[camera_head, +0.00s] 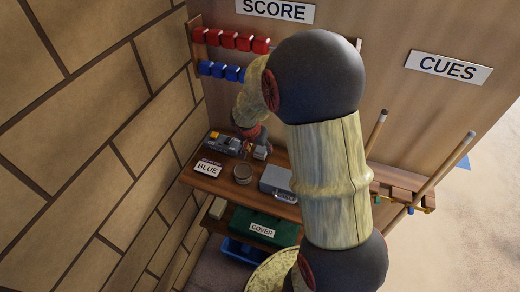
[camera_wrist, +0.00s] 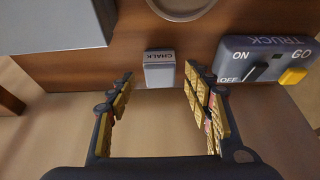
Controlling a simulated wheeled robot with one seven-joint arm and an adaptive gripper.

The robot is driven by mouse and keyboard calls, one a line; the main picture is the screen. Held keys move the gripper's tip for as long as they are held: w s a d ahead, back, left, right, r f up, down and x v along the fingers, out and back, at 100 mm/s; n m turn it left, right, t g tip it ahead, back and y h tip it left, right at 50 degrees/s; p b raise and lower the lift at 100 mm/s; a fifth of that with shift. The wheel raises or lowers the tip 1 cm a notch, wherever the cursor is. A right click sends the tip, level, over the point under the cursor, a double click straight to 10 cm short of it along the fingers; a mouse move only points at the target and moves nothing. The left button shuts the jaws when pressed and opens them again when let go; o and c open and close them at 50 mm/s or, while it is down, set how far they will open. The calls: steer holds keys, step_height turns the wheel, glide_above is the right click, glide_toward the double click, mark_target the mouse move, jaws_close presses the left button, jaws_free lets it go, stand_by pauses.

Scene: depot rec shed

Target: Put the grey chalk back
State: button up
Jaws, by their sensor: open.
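The grey chalk (camera_wrist: 159,72) is a small block with a pale grey face and a darker strip marked CHALK. It sits on the brown wooden shelf, and in the head view it is a small pale block (camera_head: 260,153) just below my gripper (camera_head: 247,142). In the wrist view my gripper (camera_wrist: 158,82) is open, with one finger on each side of the chalk's line. The chalk is centred just beyond the fingertips, and no contact with the fingers shows. Part of the gripper is hard to make out in the head view.
A grey controller marked TRUCK (camera_wrist: 262,62), with a switch and yellow button, lies close right of the chalk in the wrist view; a grey box (camera_wrist: 55,25) is left. A round dish (camera_head: 243,174), BLUE card (camera_head: 207,168) and green COVER box (camera_head: 264,226) show in the head view.

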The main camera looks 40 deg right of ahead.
steer(key=s+a+r+n+t, duration=0.1)
steer(key=s+a+r+n, duration=0.2)
steer(key=r, duration=0.4)
steer(key=s+a+r+y+p, duration=0.1)
steer(key=s+a+r, duration=0.2)
steer(key=a+r, duration=0.3)
steer(key=s+a+r+n+t, duration=0.1)
steer(key=s+a+r+n, duration=0.2)
steer(key=r, duration=0.4)
steer(key=s+a+r+n+t+y, duration=0.1)
steer(key=s+a+r+n+y, duration=0.2)
steer(key=s+a, duration=0.8)
steer(key=r+n, duration=0.2)
steer(key=shift+n, duration=0.4)
steer(key=shift+f+b, duration=0.7)
steer(key=shift+f, duration=0.15)
